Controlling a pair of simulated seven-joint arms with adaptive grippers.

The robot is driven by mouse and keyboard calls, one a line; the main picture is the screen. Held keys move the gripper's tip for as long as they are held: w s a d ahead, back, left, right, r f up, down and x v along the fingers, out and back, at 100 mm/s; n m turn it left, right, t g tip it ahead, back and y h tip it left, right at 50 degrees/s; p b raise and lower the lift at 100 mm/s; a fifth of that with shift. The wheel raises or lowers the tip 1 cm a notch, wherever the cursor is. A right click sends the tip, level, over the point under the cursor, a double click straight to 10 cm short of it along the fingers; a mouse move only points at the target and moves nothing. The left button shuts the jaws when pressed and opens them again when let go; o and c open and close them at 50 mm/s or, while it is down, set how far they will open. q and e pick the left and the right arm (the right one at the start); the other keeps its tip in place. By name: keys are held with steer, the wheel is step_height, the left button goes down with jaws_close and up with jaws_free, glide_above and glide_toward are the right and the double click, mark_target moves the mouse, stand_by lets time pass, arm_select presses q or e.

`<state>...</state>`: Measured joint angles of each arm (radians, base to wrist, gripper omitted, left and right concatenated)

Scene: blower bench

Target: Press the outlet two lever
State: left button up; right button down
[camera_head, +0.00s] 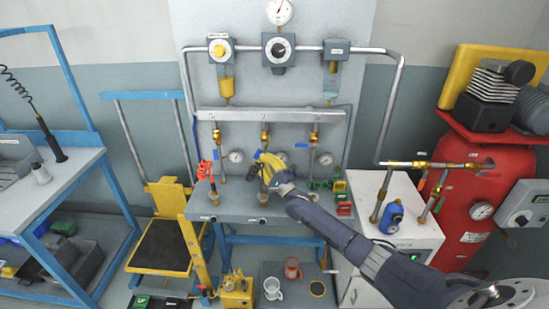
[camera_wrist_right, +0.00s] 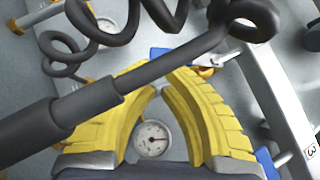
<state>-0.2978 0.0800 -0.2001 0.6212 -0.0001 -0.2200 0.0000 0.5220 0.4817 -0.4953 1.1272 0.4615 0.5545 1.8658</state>
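Three brass outlet fittings hang below the white rail in the head view. The middle one (camera_head: 265,133), which I take as outlet two, is just above my right gripper (camera_head: 264,158). Its lever is not clear in the head view; the gripper covers that area. In the right wrist view the yellow fingers (camera_wrist_right: 160,84) curve together with their tips almost meeting, and nothing shows held between them. A blue piece (camera_wrist_right: 172,54) shows just beyond the tips; I cannot tell whether it is the lever or whether they touch. My left gripper is not in view.
A black coiled hose (camera_wrist_right: 65,50) crosses close to the wrist camera. A small gauge (camera_wrist_right: 152,139) shows behind the fingers. A red coiled hose (camera_head: 204,169) hangs left of the gripper, green parts (camera_head: 319,185) right. A red tank (camera_head: 485,195) stands at far right.

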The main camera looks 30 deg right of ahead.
steer(key=v, duration=1.2)
stand_by(0.5)
